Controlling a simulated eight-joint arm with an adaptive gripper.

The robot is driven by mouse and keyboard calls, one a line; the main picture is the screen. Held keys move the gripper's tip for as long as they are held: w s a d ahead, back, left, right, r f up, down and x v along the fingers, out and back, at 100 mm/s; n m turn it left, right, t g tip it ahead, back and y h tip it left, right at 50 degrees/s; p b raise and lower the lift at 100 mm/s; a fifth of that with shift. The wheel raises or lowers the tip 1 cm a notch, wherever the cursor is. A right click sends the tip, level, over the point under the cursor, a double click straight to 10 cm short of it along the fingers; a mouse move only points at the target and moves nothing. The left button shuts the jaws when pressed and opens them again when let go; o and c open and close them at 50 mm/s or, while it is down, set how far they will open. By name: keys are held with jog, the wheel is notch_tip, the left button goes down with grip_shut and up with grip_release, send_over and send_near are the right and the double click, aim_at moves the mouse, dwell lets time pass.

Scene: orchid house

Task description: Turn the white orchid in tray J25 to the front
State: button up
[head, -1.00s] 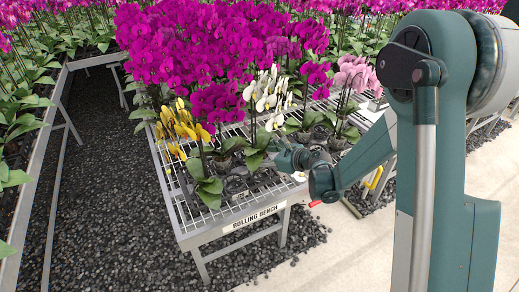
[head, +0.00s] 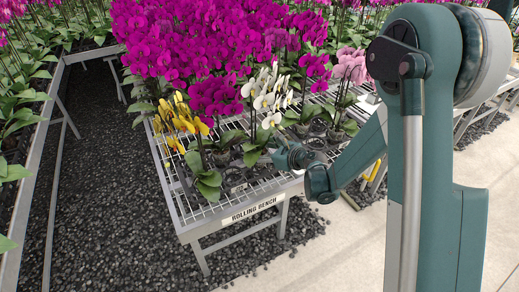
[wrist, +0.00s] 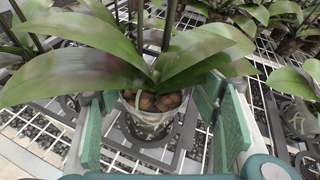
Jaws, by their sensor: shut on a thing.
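The white orchid (head: 266,97) stands upright near the front of the rolling bench, between a yellow orchid and a pink one. In the wrist view its clear pot (wrist: 150,122), filled with brown bark, sits in a dark tray (wrist: 160,153) between the green pads of my gripper (wrist: 160,118). My gripper is shut on this pot from the front right side. Broad green leaves hide the pot's upper rim and part of the pads. In the head view the fingers are small and partly hidden. I cannot read a tray label.
The yellow orchid (head: 183,120) stands close on the left and the pink orchid (head: 350,68) on the right. Magenta orchids (head: 190,45) crowd behind. The wire bench (head: 225,205) has bare mesh at its front left corner.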

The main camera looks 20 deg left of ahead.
aim_at(260, 141)
jog(key=shift+f+b, duration=1.05)
jog(key=shift+f, duration=0.65)
jog(key=shift+r, duration=0.1)
jog(key=shift+c, duration=0.2)
jog(key=shift+r, duration=4.4)
jog(key=shift+f+b, duration=0.75)
jog(key=shift+f, duration=2.4)
jog(key=shift+f+b, duration=0.5)
jog(key=shift+f, duration=1.35)
